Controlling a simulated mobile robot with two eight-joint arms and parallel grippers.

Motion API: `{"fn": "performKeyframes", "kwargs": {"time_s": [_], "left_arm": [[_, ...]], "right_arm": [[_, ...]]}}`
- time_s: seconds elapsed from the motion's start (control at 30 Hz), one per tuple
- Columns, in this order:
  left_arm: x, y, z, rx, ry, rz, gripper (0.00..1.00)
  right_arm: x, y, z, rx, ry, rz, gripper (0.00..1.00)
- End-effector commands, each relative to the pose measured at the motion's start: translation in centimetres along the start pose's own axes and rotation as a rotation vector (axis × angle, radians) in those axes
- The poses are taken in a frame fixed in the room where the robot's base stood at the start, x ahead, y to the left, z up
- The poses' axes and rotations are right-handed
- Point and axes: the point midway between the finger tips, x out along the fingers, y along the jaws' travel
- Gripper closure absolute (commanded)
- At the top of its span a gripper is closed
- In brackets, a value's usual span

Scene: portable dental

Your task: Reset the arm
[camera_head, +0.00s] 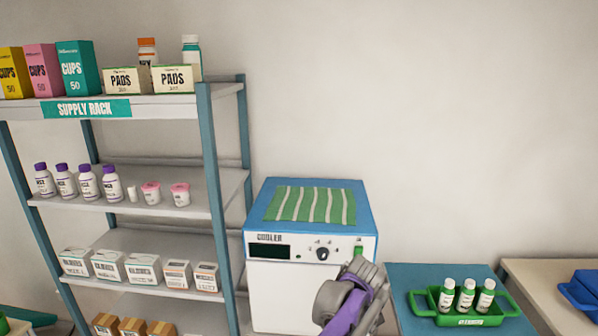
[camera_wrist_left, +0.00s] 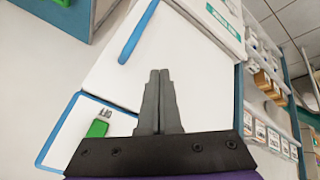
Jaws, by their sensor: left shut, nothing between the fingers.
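My left gripper shows in the left wrist view (camera_wrist_left: 160,76). Its two dark fingers are together, with nothing between them. In the head view, my grey and purple left arm is in front of the lower right of the white and blue cooler (camera_head: 285,290). The fingertips cannot be made out clearly there. The arm hides part of the cooler's front. A green and white striped cloth (camera_head: 312,205) lies on the cooler's top. The cooler's panel has a dark display, a knob (camera_head: 323,253) and a green part near the arm. My right gripper is not in view.
The supply rack (camera_head: 229,190) stands left of the cooler, with bottles, cups and boxes on its shelves. Right of the arm, a green tray (camera_head: 508,305) holds three white bottles (camera_head: 466,295) on a blue-topped surface. A blue bin (camera_head: 582,290) is at the far right.

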Motion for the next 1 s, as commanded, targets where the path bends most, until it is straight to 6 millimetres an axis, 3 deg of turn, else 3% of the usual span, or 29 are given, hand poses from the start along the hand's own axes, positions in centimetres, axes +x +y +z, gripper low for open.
{"fn": "performKeyframes", "kwargs": {"time_s": [0.03,0.13,0.37,0.53,0.7,0.83,1.0], "left_arm": [[-1.5,-2.9,-1.6,0.025,-0.004,-0.01,1.0],[-4.0,-7.7,-3.5,0.092,-0.015,-0.021,1.0],[-9.2,-19.4,-4.7,0.243,-0.039,-0.036,1.0],[-12.2,-27.8,-2.9,0.352,-0.049,-0.036,1.0],[-14.0,-35.3,0.7,0.461,-0.054,-0.034,1.0],[-14.4,-39.5,3.6,0.53,-0.053,-0.029,1.0],[-14.3,-42.4,6.0,0.586,-0.049,-0.025,1.0]], "right_arm": [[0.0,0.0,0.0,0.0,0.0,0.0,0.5],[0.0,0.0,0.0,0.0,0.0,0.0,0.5],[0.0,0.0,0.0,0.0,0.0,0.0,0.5],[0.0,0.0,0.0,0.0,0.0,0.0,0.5],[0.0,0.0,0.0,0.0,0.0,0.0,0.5],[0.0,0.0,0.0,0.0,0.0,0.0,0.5],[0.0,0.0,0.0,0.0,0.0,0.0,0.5]]}}
